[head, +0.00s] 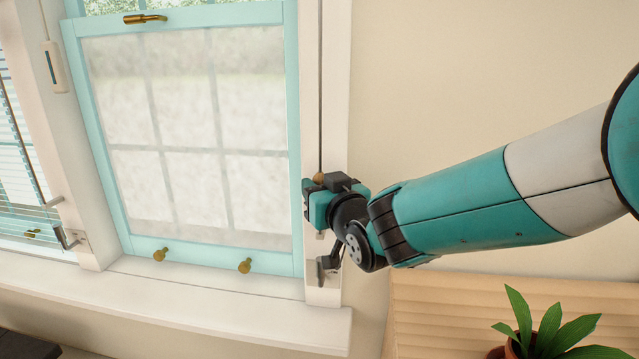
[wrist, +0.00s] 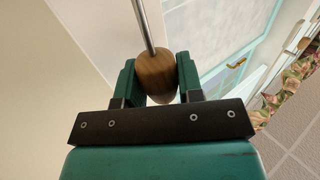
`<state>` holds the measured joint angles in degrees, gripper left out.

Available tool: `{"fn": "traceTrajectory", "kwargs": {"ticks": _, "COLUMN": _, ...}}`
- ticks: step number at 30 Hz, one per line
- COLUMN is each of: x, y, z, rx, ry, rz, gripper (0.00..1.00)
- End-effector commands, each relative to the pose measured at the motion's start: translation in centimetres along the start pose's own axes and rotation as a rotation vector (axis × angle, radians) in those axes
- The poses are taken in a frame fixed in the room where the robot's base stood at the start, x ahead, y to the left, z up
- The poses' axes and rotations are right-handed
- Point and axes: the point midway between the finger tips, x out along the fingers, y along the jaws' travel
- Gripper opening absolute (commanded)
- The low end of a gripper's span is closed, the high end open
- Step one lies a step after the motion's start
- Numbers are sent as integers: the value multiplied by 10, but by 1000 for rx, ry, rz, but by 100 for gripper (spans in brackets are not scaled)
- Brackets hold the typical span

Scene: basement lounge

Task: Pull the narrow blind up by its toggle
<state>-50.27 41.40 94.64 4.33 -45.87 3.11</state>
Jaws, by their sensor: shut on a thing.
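My gripper (head: 320,200) is at the right jamb of the teal window, shut on a wooden toggle (head: 319,177). In the wrist view the brown toggle (wrist: 157,72) sits between the two green fingers of my gripper (wrist: 156,66). A thin straight cord (head: 320,80) runs up from the toggle along the jamb and out of the picture. A slatted blind (head: 15,150) shows at the left edge. I cannot tell from these frames which blind this cord works; no blind shows over the middle window.
A dark cleat (head: 328,262) is on the jamb just below my gripper. The window sash (head: 190,130) has brass knobs, above a white sill (head: 180,302). A white pull (head: 54,66) hangs at upper left. A potted plant (head: 550,335) stands at lower right. The wall (head: 450,80) is bare.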

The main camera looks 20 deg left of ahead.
Motion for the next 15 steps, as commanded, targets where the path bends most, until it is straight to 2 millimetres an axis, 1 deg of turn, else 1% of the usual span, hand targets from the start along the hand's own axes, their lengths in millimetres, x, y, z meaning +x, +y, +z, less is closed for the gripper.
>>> {"fn": "traceTrajectory", "kwargs": {"ticks": 1, "x": -1, "y": 0, "z": 27, "rx": 0, "ry": -9, "rz": 0, "gripper": 0}}
{"fn": "traceTrajectory", "kwargs": {"ticks": 4, "x": 0, "y": 0, "z": 42, "rx": 0, "ry": -8, "rz": 0, "gripper": 0}}
{"fn": "traceTrajectory", "kwargs": {"ticks": 8, "x": 0, "y": 0, "z": 52, "rx": 0, "ry": -5, "rz": 0, "gripper": 0}}
{"fn": "traceTrajectory", "kwargs": {"ticks": 15, "x": -1, "y": 0, "z": 54, "rx": 0, "ry": -8, "rz": 0, "gripper": 0}}
